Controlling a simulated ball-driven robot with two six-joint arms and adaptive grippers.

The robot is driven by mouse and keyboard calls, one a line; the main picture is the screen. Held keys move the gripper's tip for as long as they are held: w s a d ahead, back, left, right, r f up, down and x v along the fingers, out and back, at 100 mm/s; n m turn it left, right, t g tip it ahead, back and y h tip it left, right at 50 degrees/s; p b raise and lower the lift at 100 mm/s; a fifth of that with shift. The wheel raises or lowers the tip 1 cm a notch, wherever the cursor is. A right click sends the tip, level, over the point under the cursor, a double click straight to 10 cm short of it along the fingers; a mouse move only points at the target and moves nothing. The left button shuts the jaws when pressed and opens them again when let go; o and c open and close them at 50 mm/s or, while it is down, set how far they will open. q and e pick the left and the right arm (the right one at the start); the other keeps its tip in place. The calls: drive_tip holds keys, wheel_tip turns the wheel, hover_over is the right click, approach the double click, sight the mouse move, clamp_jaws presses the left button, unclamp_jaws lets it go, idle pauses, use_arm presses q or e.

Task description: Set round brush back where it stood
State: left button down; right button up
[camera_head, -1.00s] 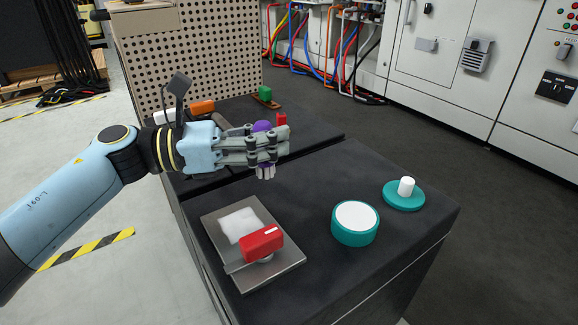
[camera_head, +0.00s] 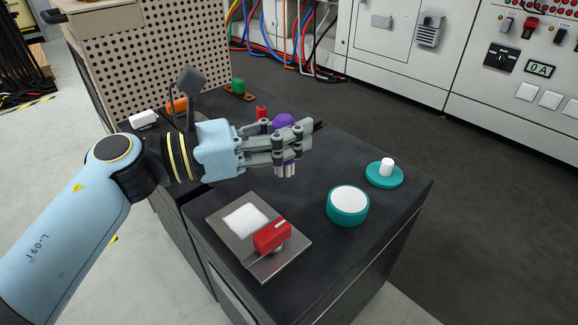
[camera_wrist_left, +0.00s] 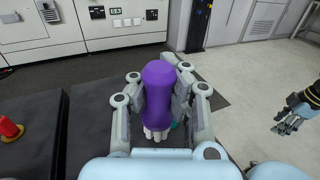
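The round brush has a purple handle (camera_head: 283,120) and pale bristles (camera_head: 287,170) pointing down. My left gripper (camera_head: 300,143) is shut around its handle and holds it above the dark bench top. In the left wrist view the purple handle (camera_wrist_left: 158,85) sits between the fingers, bristles at the lower end. A teal disc with a white peg (camera_head: 385,170) and a teal round pot with a white top (camera_head: 348,204) stand to the right on the bench. My right gripper (camera_wrist_left: 288,122) shows small at the right of the wrist view; its fingers are too small to judge.
A grey metal plate (camera_head: 220,222) with a white pad and a red-handled tool (camera_head: 272,236) lies at the front left. Behind are a red object (camera_head: 261,113), an orange block (camera_head: 177,105), a white block (camera_head: 143,119) and a green block (camera_head: 238,87). A perforated panel stands behind.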

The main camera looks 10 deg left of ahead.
use_arm(q)
drive_tip(key=w+a+f+b, duration=0.1)
drive_tip(key=w+f+b, duration=0.1)
drive_tip(key=w, duration=0.1)
drive_tip(key=w+a+f+b, duration=0.1)
drive_tip(key=w+f+b, duration=0.1)
drive_tip(key=w, duration=0.2)
drive_tip(key=w+a+f+b, duration=0.1)
drive_tip(key=w+f, duration=0.2)
drive_tip(key=w, duration=0.1)
drive_tip(key=shift+a+b, duration=0.15)
drive_tip(key=shift+b, duration=0.25)
use_arm(e)
drive_tip(key=w+a+r+t, duration=0.2)
drive_tip(key=w+a+r, duration=0.1)
drive_tip(key=w+r, duration=0.25)
use_arm(q)
wheel_tip(320, 180, down, 3)
drive_tip(key=shift+f+b, duration=0.2)
drive_tip(key=shift+b, duration=0.75)
use_arm(e)
drive_tip(key=f+t, duration=0.1)
drive_tip(key=w+f+t+y, duration=0.1)
drive_tip(key=f+t, duration=0.1)
drive_tip(key=shift+d+f, duration=0.2)
drive_tip(key=shift+f, duration=0.05)
drive_tip(key=shift+f, duration=0.1)
